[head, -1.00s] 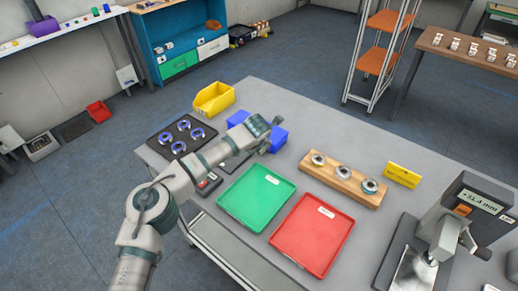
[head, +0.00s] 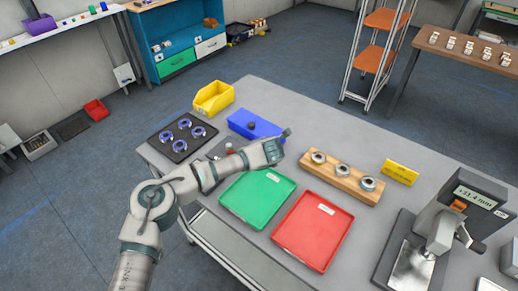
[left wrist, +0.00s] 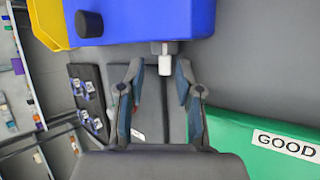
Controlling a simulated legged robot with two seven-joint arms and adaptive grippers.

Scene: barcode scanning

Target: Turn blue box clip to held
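In the head view my left gripper (head: 284,137) is at the box's right end. My right gripper is out of view.
A green tray (head: 258,198) and a red tray (head: 313,232) lie in front of the box. A yellow bin (head: 213,98), a black pad with blue rings (head: 183,137), a wooden ring holder (head: 342,182) and a measuring device (head: 470,205) surround them.

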